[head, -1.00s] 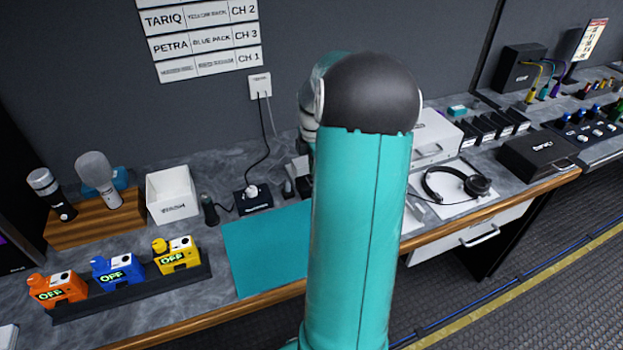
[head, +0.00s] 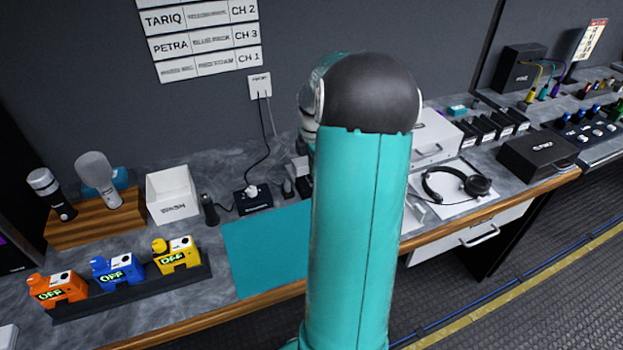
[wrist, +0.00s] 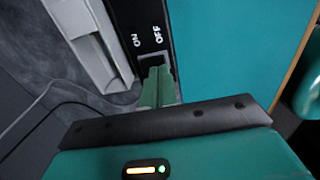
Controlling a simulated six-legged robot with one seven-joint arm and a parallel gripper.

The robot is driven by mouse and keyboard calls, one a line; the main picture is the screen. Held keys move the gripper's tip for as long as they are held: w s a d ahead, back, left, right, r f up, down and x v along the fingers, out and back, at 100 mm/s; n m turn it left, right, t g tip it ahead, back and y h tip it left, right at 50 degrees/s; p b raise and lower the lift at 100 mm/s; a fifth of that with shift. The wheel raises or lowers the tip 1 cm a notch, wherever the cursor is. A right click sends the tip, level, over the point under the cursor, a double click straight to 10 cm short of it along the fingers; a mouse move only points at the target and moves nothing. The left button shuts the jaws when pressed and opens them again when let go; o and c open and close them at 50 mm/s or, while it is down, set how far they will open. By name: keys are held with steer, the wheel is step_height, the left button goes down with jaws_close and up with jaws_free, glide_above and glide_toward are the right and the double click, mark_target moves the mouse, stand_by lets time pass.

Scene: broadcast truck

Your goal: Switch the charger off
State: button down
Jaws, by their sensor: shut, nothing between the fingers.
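In the wrist view a black panel (wrist: 135,14) carries the white words ON and OFF, with OFF nearer the teal mat. A small dark switch (wrist: 154,57) sits just below the words. My gripper (wrist: 157,72) is shut and empty, with its green fingertips at the switch and covering part of it. I cannot tell whether they touch it or which way it is set. A pale grey slotted body (wrist: 90,40) lies beside the panel; it seems to belong to the charger. In the head view my arm hides the gripper and most of this spot.
The teal mat (head: 265,245) lies beside the panel. A black socket box (head: 253,200) with a white plug and cable stands left of my arm. A white bin (head: 172,193), several bodypacks reading OFF (head: 120,270) and headphones (head: 456,186) are on the worktop.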

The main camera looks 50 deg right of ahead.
steer(key=shift+f, duration=0.8)
stand_by(0.4)
steer(key=shift+r, duration=3.5)
